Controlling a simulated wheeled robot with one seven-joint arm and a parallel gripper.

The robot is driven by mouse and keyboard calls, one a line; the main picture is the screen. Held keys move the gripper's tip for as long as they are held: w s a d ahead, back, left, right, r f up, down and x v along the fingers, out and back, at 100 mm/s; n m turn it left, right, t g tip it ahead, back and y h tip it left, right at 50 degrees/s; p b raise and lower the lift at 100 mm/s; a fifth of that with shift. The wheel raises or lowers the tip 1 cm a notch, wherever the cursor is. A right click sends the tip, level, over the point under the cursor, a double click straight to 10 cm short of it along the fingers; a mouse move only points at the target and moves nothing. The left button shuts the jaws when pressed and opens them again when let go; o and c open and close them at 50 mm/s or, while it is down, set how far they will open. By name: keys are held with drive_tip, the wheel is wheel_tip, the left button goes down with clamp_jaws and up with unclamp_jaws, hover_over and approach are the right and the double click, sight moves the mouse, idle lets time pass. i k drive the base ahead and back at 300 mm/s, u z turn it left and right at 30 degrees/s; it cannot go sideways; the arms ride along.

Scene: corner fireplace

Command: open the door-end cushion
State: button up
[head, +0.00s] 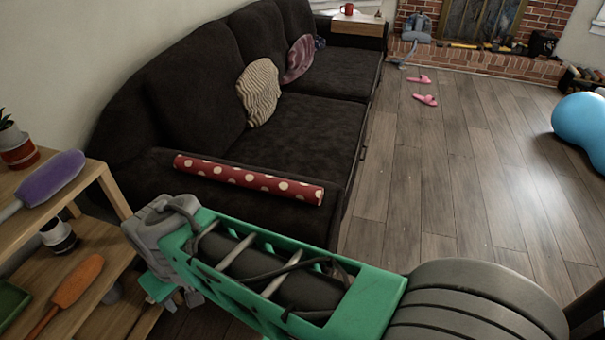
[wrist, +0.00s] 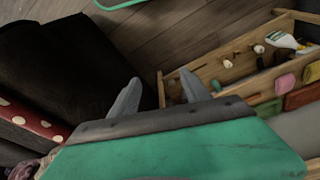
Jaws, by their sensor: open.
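The dark sofa (head: 160,185) runs from the near left to the back, with seat cushions in a row. The near seat cushion (head: 310,135) lies flat; the far seat cushion (head: 340,72) also lies flat. I cannot tell which is the door-end one. A small dark handle (head: 362,153) shows on the sofa's front side. In the wrist view, the dark sofa (wrist: 60,65) is at the left. My gripper (wrist: 158,92) is open, with nothing seen between its two grey fingers. In the head view, it is low at the left, between sofa arm and shelf, its fingertips mostly hidden.
A red polka-dot roll (head: 248,180) lies on the near sofa arm. A beige pillow (head: 259,92) and a pink pillow (head: 298,60) rest on the sofa. A wooden shelf (head: 110,192) stands at left. Pink slippers (head: 425,99) and a blue ball (head: 582,130) are on otherwise open floor.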

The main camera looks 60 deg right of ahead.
sight(309, 135)
drive_tip(key=u, duration=1.25)
drive_tip(key=k, duration=1.7)
drive_tip(key=z, duration=2.7)
drive_tip(key=i, duration=0.5)
drive_tip(key=z, duration=1.25)
drive_tip(key=i, duration=1.15)
drive_tip(key=u, duration=1.7)
